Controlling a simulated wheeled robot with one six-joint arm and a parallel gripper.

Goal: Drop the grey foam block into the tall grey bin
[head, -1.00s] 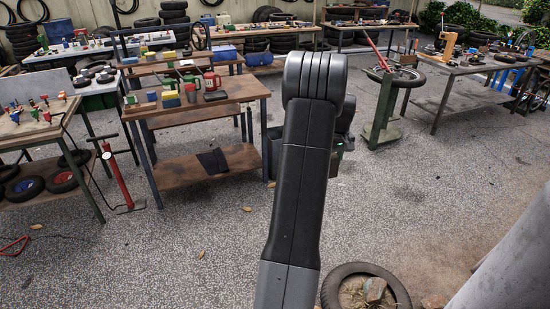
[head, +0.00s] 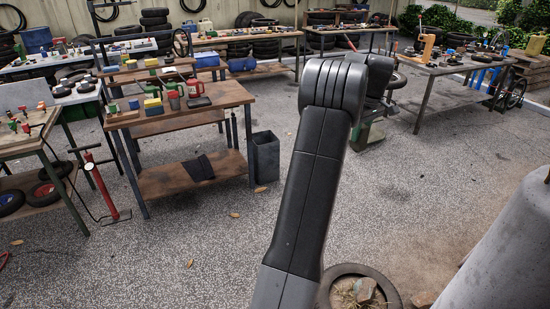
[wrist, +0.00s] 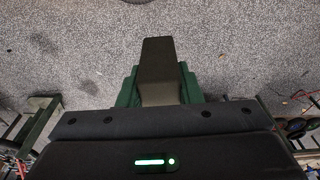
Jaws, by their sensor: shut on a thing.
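The grey foam block (wrist: 158,62) shows in the wrist view as a dark grey piece sticking out from my gripper (wrist: 160,88). The gripper's green fingers lie on both sides of it and are shut on it, above the speckled floor. In the head view the block cannot be made out, and my arm hides most of the gripper. The tall grey bin (head: 264,158) stands upright on the floor at the right end of the wooden cart, left of my arm. Its top is open. The bin is not seen in the wrist view.
The wooden cart (head: 190,108) holds cans, a red jug and coloured blocks. A red floor pump (head: 100,185) stands left of it. A tyre (head: 350,272) with stones lies in front, and a grey column (head: 500,250) rises at right. The floor between is clear.

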